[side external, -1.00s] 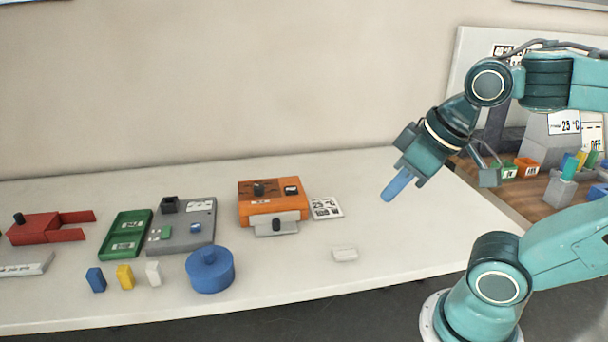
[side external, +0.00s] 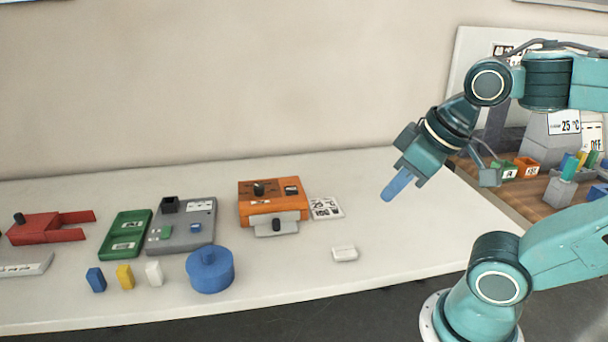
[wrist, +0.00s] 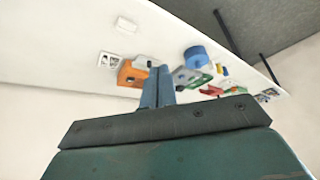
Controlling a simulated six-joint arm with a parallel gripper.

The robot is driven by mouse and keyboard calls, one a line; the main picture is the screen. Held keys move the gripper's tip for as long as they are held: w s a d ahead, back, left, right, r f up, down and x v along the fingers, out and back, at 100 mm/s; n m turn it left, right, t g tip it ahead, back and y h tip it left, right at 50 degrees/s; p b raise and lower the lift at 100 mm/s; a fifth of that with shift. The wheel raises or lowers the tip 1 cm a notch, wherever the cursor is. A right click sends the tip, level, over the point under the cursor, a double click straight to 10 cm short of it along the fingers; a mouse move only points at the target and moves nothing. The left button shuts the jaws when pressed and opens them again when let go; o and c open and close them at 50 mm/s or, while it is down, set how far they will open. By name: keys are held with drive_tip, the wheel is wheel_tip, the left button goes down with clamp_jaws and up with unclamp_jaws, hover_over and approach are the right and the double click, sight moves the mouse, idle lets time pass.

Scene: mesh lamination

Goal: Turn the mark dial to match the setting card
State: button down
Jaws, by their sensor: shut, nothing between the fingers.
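An orange box (side external: 270,205) stands on the white table, with a black dial (side external: 259,188) and a small dark display on its top. A grey piece with a black knob (side external: 277,224) projects from its front. A white printed card (side external: 326,208) lies flat to its right; its print is too small to read surely. My gripper (side external: 389,196) hangs in the air to the right of the box and card, its blue fingers shut and empty. The wrist view shows the fingers (wrist: 158,78), the orange box (wrist: 132,73) and the card (wrist: 109,60); the dial is unclear there.
Left of the box are a grey panel (side external: 206,234), a green tray (side external: 108,250), a red forked piece (side external: 35,230) and a blue lidded pot (side external: 210,273). Small blue, yellow and white blocks stand in front. A white block (side external: 344,254) lies front right. Table below my gripper is clear.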

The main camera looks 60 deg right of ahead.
idle(0.3)
drive_tip(key=c, duration=1.6)
unclamp_jaws()
drive_tip(key=o, duration=0.3)
drive_tip(key=shift+w+r, duration=0.2)
drive_tip(key=shift+o, duration=1)
drive_tip(key=shift+w+r, duration=0.2)
drive_tip(key=shift+w, duration=0.1)
drive_tip(key=w+d+r+m+g, duration=0.1)
drive_tip(key=w+d+r+m, duration=0.15)
drive_tip(key=w, duration=0.85)
drive_tip(key=w+d+r+m+g, duration=0.2)
drive_tip(key=w+r, duration=0.2)
drive_tip(key=w, duration=0.7)
drive_tip(key=w+d+f+m+g, duration=0.1)
drive_tip(key=w+d+f, duration=0.3)
drive_tip(key=w, duration=0.5)
drive_tip(key=w+d+f+m+g, duration=0.1)
drive_tip(key=w+d+f, duration=0.3)
drive_tip(key=w+f, duration=0.4)
drive_tip(key=shift+w+d+f+m+g, duration=0.2)
drive_tip(key=shift+w+f+m+g, duration=0.1)
drive_tip(key=shift+w+m, duration=0.25)
